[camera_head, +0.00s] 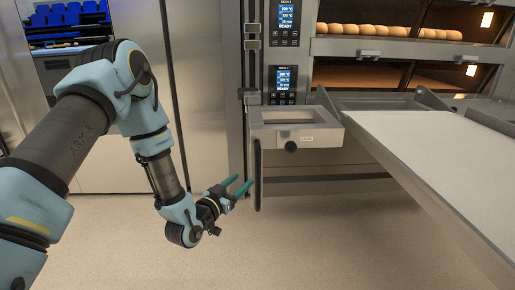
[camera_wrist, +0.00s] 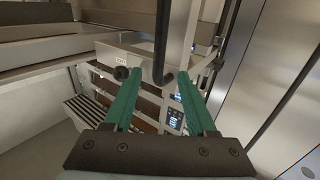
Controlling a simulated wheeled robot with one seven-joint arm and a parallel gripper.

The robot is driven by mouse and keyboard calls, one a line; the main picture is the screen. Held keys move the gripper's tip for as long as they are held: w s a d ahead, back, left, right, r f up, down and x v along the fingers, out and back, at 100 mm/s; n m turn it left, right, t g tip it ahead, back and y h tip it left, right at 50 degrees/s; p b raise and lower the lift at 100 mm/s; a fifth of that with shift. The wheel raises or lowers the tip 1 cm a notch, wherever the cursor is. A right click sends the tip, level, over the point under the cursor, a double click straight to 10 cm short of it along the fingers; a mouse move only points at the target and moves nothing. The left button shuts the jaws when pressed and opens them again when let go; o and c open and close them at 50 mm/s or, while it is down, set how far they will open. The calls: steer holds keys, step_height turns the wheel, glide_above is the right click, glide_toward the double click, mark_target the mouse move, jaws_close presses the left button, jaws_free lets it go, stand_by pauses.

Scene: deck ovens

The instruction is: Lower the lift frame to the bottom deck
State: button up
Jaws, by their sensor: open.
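The lift frame (camera_head: 330,133) is a grey metal box frame with an open top, a small label and a round black knob (camera_head: 291,147) on its front. It stands at upper-deck height in front of the ovens. A vertical black handle bar (camera_head: 257,175) hangs at its left side. My gripper (camera_head: 243,181) is open and empty, its green fingertips just left of the bar. In the wrist view the black bar (camera_wrist: 162,40) shows between and beyond the open fingers (camera_wrist: 158,78). I cannot tell whether it lies between the jaws.
A white loader belt (camera_head: 430,140) with metal side rails extends from the frame towards the right front. Oven decks with bread loaves (camera_head: 385,31) stand behind it, beside control panels (camera_head: 283,80). A steel cabinet with blue crates (camera_head: 68,20) is at left. The floor below is clear.

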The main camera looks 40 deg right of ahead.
mark_target(256, 168)
steer(key=shift+s+r, duration=0.1)
steer(key=x, duration=1)
steer(key=shift+d, duration=0.25)
jaws_close()
stand_by(1.2)
